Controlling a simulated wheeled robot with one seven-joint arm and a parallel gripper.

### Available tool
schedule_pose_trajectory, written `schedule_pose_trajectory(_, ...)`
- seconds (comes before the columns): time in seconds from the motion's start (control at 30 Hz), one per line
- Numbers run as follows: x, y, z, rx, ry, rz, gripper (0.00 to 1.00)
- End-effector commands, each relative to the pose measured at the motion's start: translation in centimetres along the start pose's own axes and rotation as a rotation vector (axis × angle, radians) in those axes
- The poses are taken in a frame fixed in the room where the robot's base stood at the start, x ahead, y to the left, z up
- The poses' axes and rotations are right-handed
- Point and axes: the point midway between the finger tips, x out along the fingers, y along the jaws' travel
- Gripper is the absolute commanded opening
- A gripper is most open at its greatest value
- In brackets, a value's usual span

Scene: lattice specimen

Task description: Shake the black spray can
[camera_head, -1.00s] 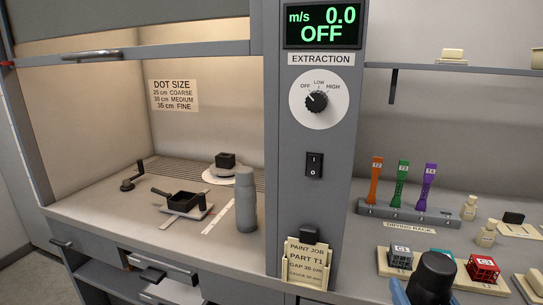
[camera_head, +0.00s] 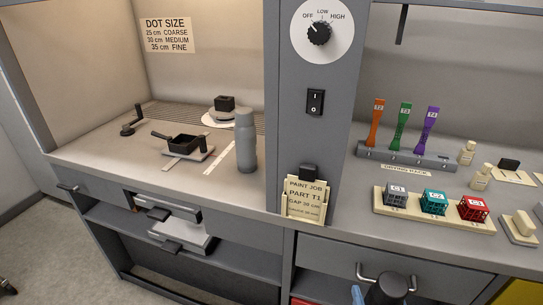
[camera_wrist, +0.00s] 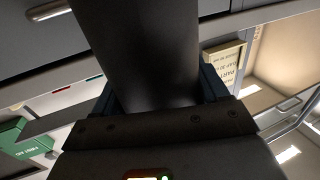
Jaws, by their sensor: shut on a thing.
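The black spray can (camera_wrist: 150,45) fills the upper middle of the wrist view as a dark, plain cylinder. My gripper (camera_wrist: 158,98) is shut on it, with one finger on each side. In the head view the dark top of the can (camera_head: 388,286) shows at the bottom edge, in front of the drawer below the counter. A bit of blue shows at its left. The rest of the can and most of my gripper are out of that view. No label shows on the can.
A grey-blue bottle (camera_head: 246,145) and a small black pan (camera_head: 184,144) stand in the booth at left. The right counter holds a drying rack (camera_head: 400,160) and a tray of cubes (camera_head: 440,217). A drawer handle (camera_head: 384,275) sticks out close behind the can.

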Motion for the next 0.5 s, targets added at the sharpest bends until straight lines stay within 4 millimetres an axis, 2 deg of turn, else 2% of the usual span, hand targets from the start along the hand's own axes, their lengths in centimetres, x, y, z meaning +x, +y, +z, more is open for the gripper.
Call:
schedule_pose_trajectory(0.03,0.0,0.0,0.9,0.0,-0.007,-0.001,0.28)
schedule_pose_trajectory(0.13,0.0,-0.1,5.5,-0.001,-0.013,-0.004,0.28)
schedule_pose_trajectory(0.2,0.0,-0.1,7.4,-0.001,-0.009,-0.002,0.28)
schedule_pose_trajectory(0.23,0.0,-0.1,7.5,0.0,-0.005,-0.002,0.28)
schedule_pose_trajectory(0.27,0.0,-0.1,7.3,0.0,-0.003,-0.001,0.28)
schedule_pose_trajectory(0.43,-0.1,0.1,0.6,0.001,0.004,0.002,0.28)
schedule_pose_trajectory(0.5,0.0,0.0,0.2,0.0,-0.004,0.0,0.28)
